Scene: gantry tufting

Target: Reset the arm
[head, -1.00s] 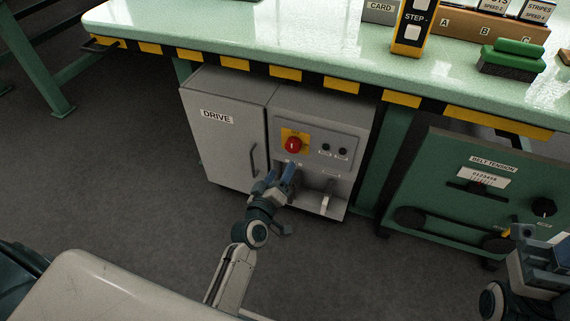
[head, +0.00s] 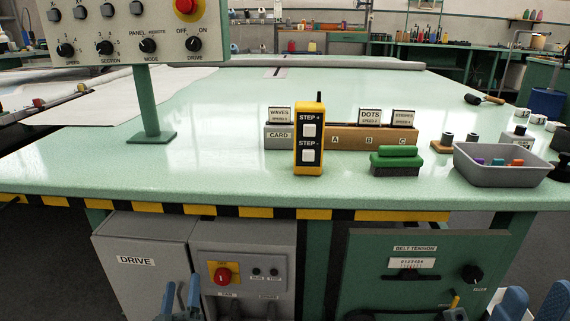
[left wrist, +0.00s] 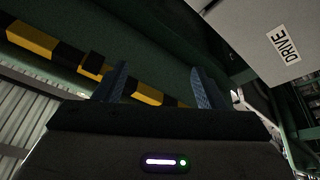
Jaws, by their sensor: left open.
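My left gripper (head: 180,298) is at the bottom of the head view, in front of the grey DRIVE cabinet (head: 150,247). Its blue fingers stand apart with nothing between them. In the left wrist view the open fingers (left wrist: 158,84) point toward the table's underside, and the DRIVE cabinet (left wrist: 268,48) is at upper right. The red knob (head: 222,275) on its yellow plate is to the right of my left gripper. My right gripper (head: 535,298) is at the bottom right edge, partly cut off, its two blue fingers apart and empty.
The green table's striped front edge (head: 250,212) runs above the cabinet. A green BELT TENSION panel (head: 415,285) is to the right. On the table are a STEP remote (head: 309,140), a green-handled block (head: 397,160), a grey tray (head: 500,176) and a control panel (head: 125,32).

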